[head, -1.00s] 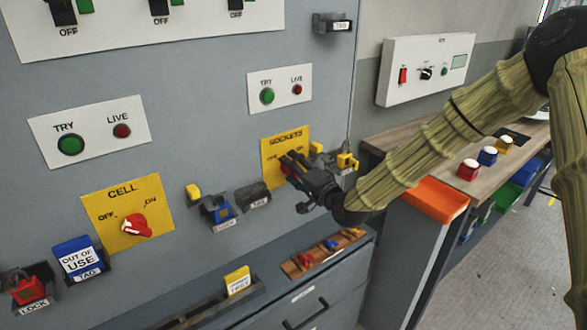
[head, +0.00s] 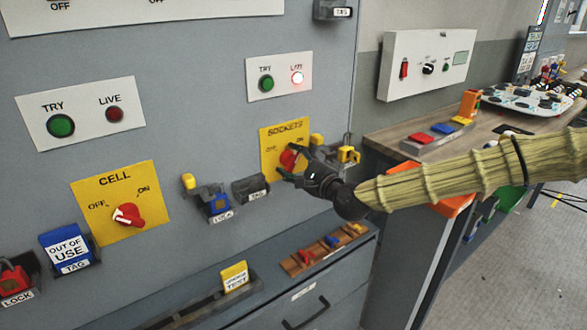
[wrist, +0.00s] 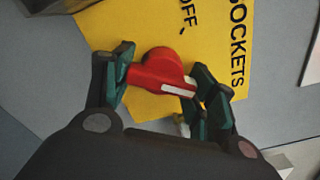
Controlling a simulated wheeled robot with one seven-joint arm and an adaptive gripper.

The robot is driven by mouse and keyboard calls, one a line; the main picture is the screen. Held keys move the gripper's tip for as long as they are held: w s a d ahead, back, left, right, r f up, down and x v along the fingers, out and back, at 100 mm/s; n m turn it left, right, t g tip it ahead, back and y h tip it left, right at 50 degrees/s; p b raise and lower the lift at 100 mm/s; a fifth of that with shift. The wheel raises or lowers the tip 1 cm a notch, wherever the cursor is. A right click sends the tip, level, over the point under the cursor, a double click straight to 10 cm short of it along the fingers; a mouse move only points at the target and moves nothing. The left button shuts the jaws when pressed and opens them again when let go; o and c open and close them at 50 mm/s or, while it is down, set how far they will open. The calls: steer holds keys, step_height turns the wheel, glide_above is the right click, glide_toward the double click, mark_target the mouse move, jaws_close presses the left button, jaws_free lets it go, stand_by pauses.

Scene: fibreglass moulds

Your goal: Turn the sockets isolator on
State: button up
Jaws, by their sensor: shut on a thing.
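The sockets isolator is a yellow plate (head: 268,140) with a red rotary handle (head: 288,158) on the grey panel. My gripper (head: 292,164) is at the plate, its fingers around the handle. In the wrist view the red handle (wrist: 160,70) sits between the dark green fingers, which are shut on it. Its white mark lies beside the right finger, away from the word OFF; the ON word is hidden in this view. Above the plate, the sockets LIVE lamp (head: 297,78) glows bright beside the green TRY button (head: 266,83).
The cell isolator (head: 127,214), with its own red handle, is to the left. A lock holder (head: 216,203) and a dark tag holder (head: 250,189) sit just left of my gripper. A yellow item (head: 348,155) is close on its right. A bench (head: 400,135) stands further right.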

steer(key=shift+f+m+b, duration=0.1)
steer(key=shift+m+b, duration=0.6)
steer(key=shift+m, duration=0.4)
steer(key=o, duration=1)
steer(key=v, duration=1.2)
